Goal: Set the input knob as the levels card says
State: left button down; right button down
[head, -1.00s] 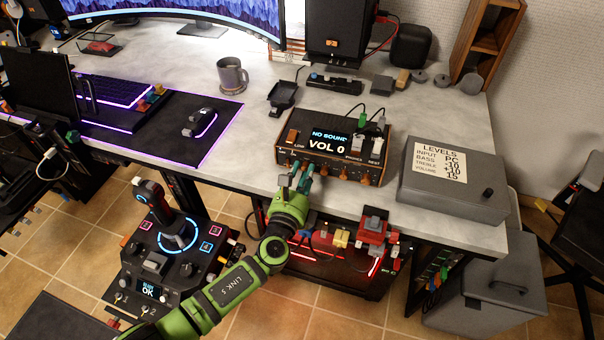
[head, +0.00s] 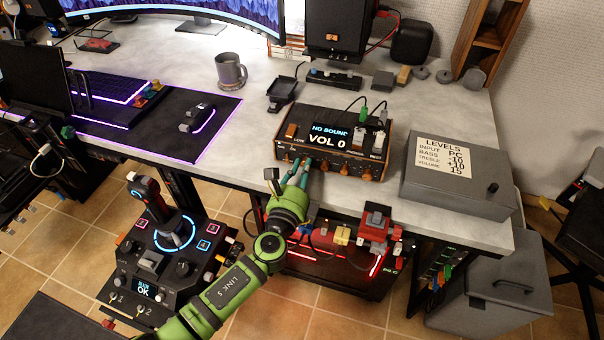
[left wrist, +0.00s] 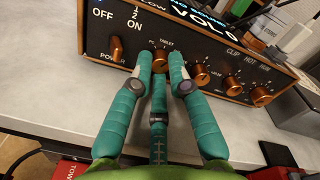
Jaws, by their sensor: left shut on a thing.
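The amplifier (head: 366,166) is a wood-cased box near the table's front edge. Its display reads "NO SOUND, VOL 0". The levels card (head: 445,157) lies on a grey box and reads INPUT PC, BASS -10, TREBLE +10, VOLUME 15. The input knob (left wrist: 161,61) is copper-coloured, with PC and TABLET printed above it. My left gripper (head: 303,164) is at the amplifier's front, its teal fingers shut on the input knob in the left wrist view (left wrist: 162,57). The fingers partly hide the knob, so I cannot tell its setting. My right gripper is not in view.
More copper knobs (left wrist: 196,73) sit close to the right of the fingers, and a power switch (left wrist: 116,49) to the left. Red and black gear (head: 376,222) hangs below the table edge. A mug (head: 231,72) stands behind.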

pick_arm(q)
jog(key=n+b, duration=0.2)
jog(key=n, duration=0.2)
jog(key=shift+a, duration=0.1)
jog(key=shift+n, duration=0.4)
jog(key=n+b, duration=0.2)
jog(key=n, duration=0.3)
jog(key=shift+n, duration=2.3)
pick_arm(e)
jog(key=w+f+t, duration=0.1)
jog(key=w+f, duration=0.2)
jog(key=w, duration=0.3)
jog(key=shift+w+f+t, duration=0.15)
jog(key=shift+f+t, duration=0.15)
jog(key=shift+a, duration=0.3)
pick_arm(q)
jog(key=c, duration=1.5)
grip_release()
jog(key=shift+o, duration=0.2)
